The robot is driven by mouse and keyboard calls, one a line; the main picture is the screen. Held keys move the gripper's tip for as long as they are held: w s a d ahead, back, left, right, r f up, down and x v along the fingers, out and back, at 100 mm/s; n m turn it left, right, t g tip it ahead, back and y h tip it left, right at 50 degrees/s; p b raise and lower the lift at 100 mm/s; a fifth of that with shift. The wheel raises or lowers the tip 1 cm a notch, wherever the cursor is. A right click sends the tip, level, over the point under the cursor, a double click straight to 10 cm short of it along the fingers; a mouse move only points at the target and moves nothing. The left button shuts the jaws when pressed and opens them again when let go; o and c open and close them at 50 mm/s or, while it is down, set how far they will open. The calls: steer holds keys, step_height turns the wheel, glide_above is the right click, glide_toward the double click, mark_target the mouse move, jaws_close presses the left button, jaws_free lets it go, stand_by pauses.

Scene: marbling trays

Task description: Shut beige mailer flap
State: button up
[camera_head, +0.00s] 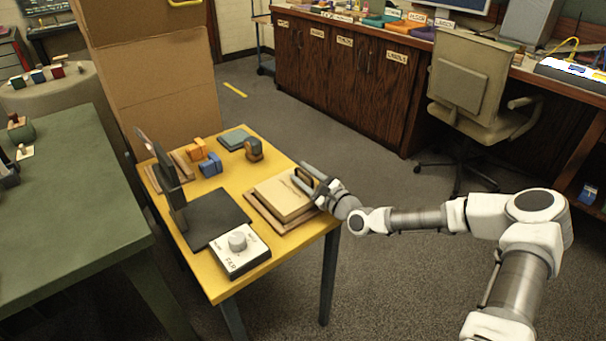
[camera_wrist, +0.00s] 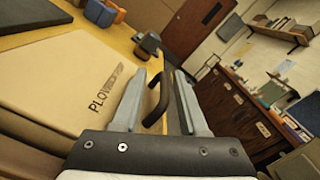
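The beige mailer (camera_head: 281,200) lies on the yellow table's right side. Its pale top, with dark lettering, fills the left of the wrist view (camera_wrist: 55,85). The top looks nearly flat; I cannot tell whether the flap is fully down. My gripper (camera_head: 303,177) is at the mailer's right far edge. In the wrist view its two fingers (camera_wrist: 157,74) are apart, with a dark bar-shaped handle (camera_wrist: 156,100) between them. A gap shows on the handle's left side; contact on its right is unclear. What the handle joins to is hidden.
A brown board (camera_head: 262,222) lies under the mailer. A white box with a knob (camera_head: 241,252) and a dark stand (camera_head: 213,215) are to its left. Orange blocks (camera_head: 197,150), a blue block (camera_head: 210,165) and a brown rounded object (camera_head: 254,150) stand behind.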

steer(key=shift+s+d, duration=0.1)
steer(key=p+v, duration=0.2)
steer(key=v, duration=1.5)
steer(key=shift+d, duration=0.1)
